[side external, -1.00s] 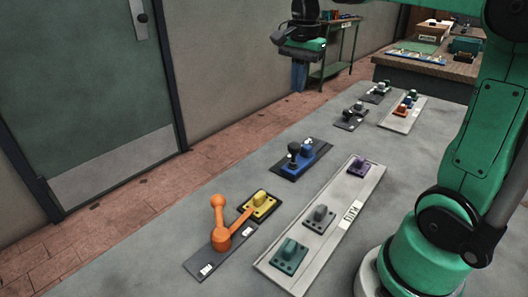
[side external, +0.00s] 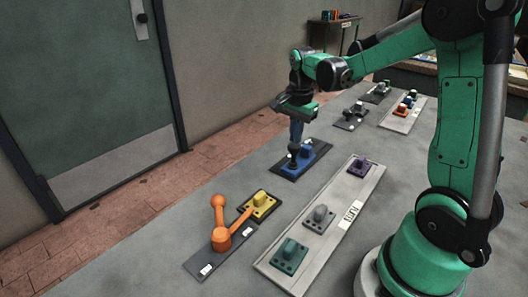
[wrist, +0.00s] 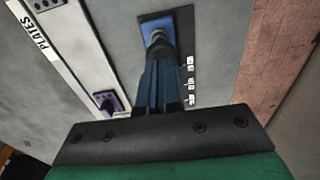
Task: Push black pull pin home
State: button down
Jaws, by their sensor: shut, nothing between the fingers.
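The black pull pin (side external: 293,155) stands in a blue block (side external: 306,152) on a dark base plate (side external: 286,172), left of the middle of the bench. In the wrist view the grey-black pin (wrist: 156,36) rises from the blue block (wrist: 147,25) just beyond my fingertips. My gripper (side external: 296,141) points down over the pin with its blue fingers shut and nothing between them. The closed fingers also show in the wrist view (wrist: 161,62) and partly cover the pin. I cannot tell whether the fingertips touch the pin's knob.
An orange lever (side external: 220,222) stands beside a yellow block (side external: 258,203) at the front. A pale strip marked PLATES (side external: 345,222) carries teal, grey and purple blocks. More small fixtures (side external: 352,115) stand farther back. Bare bench lies between them.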

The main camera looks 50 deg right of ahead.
aim_at(295, 146)
jog(key=shift+f, duration=0.5)
jog(key=shift+f, duration=1.5)
notch_tip(295, 146, up, 15)
jog(key=shift+s+a+f, duration=0.15)
jog(key=shift+s+f, duration=0.05)
jog(key=shift+a, duration=0.1)
jog(key=s+a+f+n+t, duration=0.2)
jog(key=a+f+n+t, duration=0.1)
jog(key=a+n, duration=0.4)
jog(key=s+a+f+n+t, duration=0.2)
jog(key=a+n, duration=0.5)
jog(key=n, duration=0.4)
jog(key=shift+s+a+f+t, duration=0.35)
jog(key=shift+f+t, duration=0.25)
jog(key=shift+t, duration=0.2)
